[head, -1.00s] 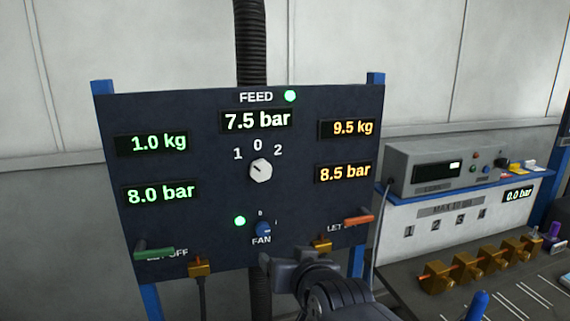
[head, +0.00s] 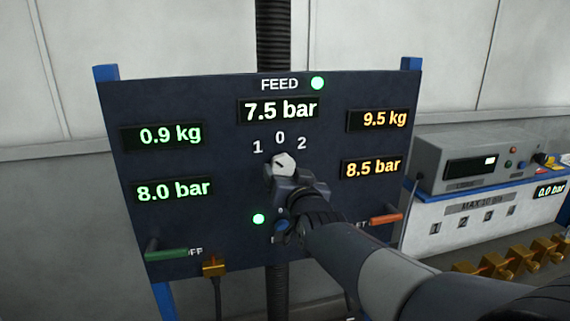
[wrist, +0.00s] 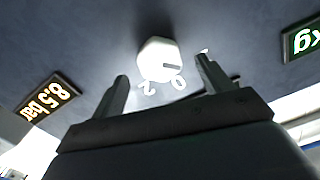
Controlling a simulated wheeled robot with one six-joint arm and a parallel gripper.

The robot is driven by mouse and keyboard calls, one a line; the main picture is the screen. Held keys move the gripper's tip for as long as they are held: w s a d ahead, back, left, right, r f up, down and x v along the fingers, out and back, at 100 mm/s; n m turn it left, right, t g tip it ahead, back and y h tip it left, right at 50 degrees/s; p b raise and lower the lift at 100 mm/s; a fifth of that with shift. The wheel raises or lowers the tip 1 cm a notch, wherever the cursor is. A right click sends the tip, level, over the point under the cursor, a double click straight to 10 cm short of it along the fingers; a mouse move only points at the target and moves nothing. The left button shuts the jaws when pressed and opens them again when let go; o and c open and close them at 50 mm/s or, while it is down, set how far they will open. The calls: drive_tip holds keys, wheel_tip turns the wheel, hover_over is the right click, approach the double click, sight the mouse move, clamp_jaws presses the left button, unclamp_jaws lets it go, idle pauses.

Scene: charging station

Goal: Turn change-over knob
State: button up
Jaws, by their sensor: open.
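The change-over knob (head: 283,164) is a white faceted knob below the marks 1, 0 and 2 on the dark panel (head: 230,235). Its dark pointer line slants to the upper left, towards 1. The wrist view shows the knob (wrist: 158,60) ahead of my fingers, its mark on the right side. My gripper (wrist: 162,68) is open, one finger to each side of the knob in that view. In the head view my gripper (head: 287,178) is just below the knob and hides its lower edge. I cannot tell whether the fingers touch it.
The blue FAN knob (head: 281,227) is partly behind my arm. A green lever (head: 166,254) and an orange lever (head: 386,219) stick out low on the panel. A bench instrument (head: 470,162) stands at right.

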sight(284, 167)
drive_tip(key=shift+p+x, duration=0.45)
drive_tip(key=shift+x, duration=1.3)
drive_tip(key=shift+c, duration=0.5)
drive_tip(key=c, duration=0.9)
